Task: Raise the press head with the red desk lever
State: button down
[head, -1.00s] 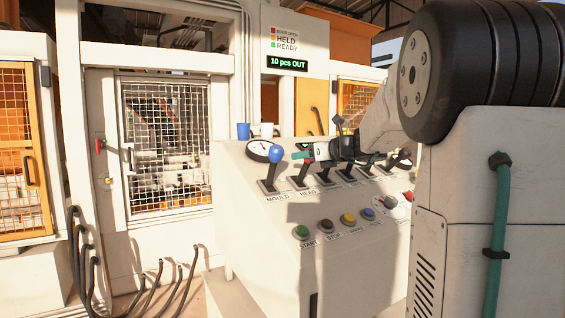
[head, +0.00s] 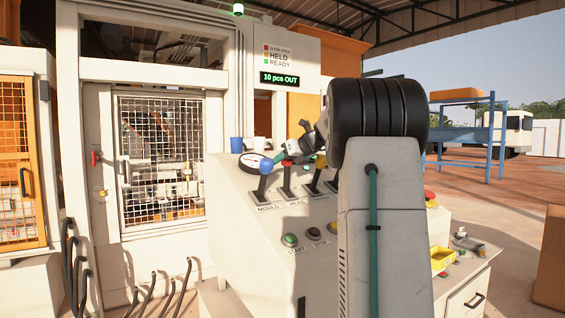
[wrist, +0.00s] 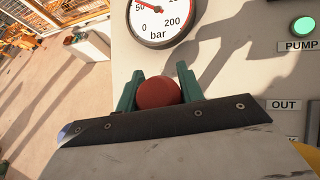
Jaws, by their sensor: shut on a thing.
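The red desk lever (head: 287,180) stands second from the left on the sloping control desk (head: 228,215), above a label that seems to read HEAD. In the wrist view its round red knob (wrist: 157,93) sits between the two green fingers of my gripper (wrist: 158,88). The fingers are shut on the knob from both sides. In the head view my gripper (head: 289,159) comes down to the knob from above right, small and partly blurred into the levers. The press (head: 163,155) stands behind a mesh door at the left; its head cannot be told apart.
A blue-knobbed lever (head: 266,168) is close on the left, and a yellow-knobbed lever (head: 320,163) on the right. A pressure gauge (wrist: 162,15) lies just beyond my fingers. My arm hides the desk's right part.

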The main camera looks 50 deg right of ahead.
jog(key=shift+f, duration=0.35)
jog(key=c, duration=0.9)
grip_release()
jog(key=shift+w+d, duration=0.1)
jog(key=shift+d, duration=0.05)
jog(key=shift+r, duration=0.1)
jog(key=shift+s+r, duration=0.25)
jog(key=shift+s, duration=0.15)
jog(key=v, duration=0.7)
jog(key=shift+c, duration=0.2)
dwell(0.7)
